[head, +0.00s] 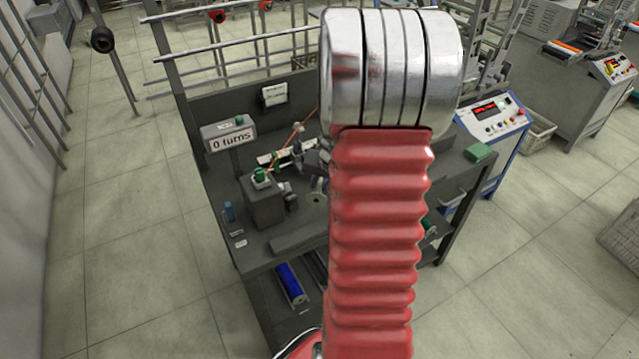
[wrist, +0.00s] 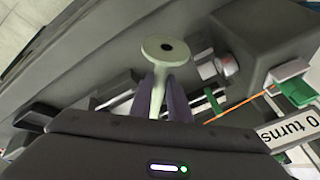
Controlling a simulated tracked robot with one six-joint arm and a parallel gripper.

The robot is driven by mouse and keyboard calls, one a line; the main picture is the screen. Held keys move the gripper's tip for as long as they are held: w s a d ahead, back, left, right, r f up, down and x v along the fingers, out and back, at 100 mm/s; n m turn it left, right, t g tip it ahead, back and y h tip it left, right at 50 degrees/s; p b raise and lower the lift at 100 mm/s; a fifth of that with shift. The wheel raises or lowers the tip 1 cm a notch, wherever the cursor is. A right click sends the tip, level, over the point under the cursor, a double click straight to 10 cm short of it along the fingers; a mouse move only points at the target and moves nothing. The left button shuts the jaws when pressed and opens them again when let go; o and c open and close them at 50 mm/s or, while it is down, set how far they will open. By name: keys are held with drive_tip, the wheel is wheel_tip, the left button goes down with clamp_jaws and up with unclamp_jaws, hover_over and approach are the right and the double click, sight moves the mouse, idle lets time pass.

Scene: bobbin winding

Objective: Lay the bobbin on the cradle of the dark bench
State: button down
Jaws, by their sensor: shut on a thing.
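The bobbin (wrist: 165,48), a pale spool with a round flange and a dark centre hole, stands out between the purple fingers of my gripper (wrist: 160,100) in the wrist view. My gripper is shut on its narrow stem. The dark bench (head: 228,188) is left of centre in the head view, partly behind my red arm. The cradle cannot be made out with certainty.
A "0 turns" display (head: 231,136) stands at the bench's left, also in the wrist view (wrist: 290,132). A grey block with a green top (head: 262,180) stands near it.

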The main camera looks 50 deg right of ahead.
drive_tip(key=shift+f, duration=0.2)
drive_tip(key=c, duration=1.7)
unclamp_jaws()
drive_tip(key=shift+o, duration=0.2)
drive_tip(key=shift+r, duration=0.35)
drive_tip(key=v, duration=1.1)
drive_tip(key=shift+s+r, duration=0.25)
drive_tip(key=shift+r, duration=0.1)
drive_tip(key=shift+a, duration=0.1)
